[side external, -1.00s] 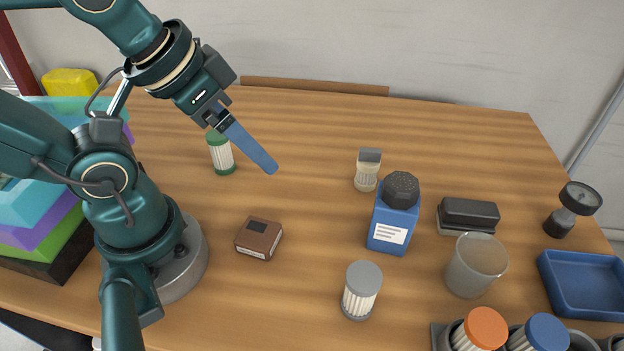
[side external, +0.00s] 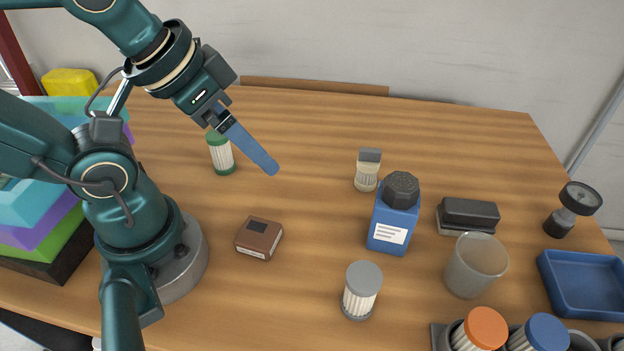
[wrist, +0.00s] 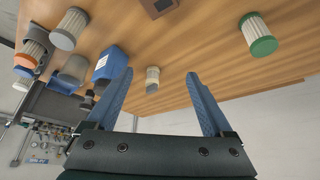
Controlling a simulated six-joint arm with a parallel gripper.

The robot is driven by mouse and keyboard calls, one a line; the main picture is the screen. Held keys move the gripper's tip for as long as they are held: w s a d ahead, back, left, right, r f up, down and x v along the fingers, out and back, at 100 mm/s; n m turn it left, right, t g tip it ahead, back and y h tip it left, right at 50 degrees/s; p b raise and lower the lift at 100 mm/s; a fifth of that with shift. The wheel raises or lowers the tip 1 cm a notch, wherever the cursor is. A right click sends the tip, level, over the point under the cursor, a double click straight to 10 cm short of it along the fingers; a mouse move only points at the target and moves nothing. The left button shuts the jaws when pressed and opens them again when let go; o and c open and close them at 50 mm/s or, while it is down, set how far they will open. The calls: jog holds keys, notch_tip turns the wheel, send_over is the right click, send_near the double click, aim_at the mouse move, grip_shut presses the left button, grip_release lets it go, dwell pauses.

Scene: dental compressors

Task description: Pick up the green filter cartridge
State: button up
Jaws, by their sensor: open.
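The green filter cartridge (side external: 221,154) stands upright on the table near my arm's base. It has white pleated sides with a green top and bottom, and my gripper partly covers its top in the side view. In the wrist view the cartridge (wrist: 258,34) is at the upper right, outside the jaws. My gripper (side external: 272,168) is above the table, its blue fingers pointing down and to the right in the side view. In the wrist view the fingers (wrist: 161,76) are spread wide with nothing between them touching them.
A brown box (side external: 259,238), a grey-capped filter (side external: 361,291), a blue bottle (side external: 394,222) and a small pale jar (side external: 367,172) stand on the table. A cup (side external: 475,266), blue tray (side external: 588,286), gauge (side external: 573,207) and filter rack are at the right. The table's middle back is clear.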

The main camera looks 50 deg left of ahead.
jog(key=r, duration=0.1)
notch_tip(320, 180, up, 3)
jog(key=n+g, duration=0.6)
jog(key=n, duration=0.1)
send_over(220, 149)
jog(key=a, duration=0.2)
jog(key=f, duration=1.7)
jog(key=shift+w+f, duration=0.3)
jog(key=shift+f, duration=0.1)
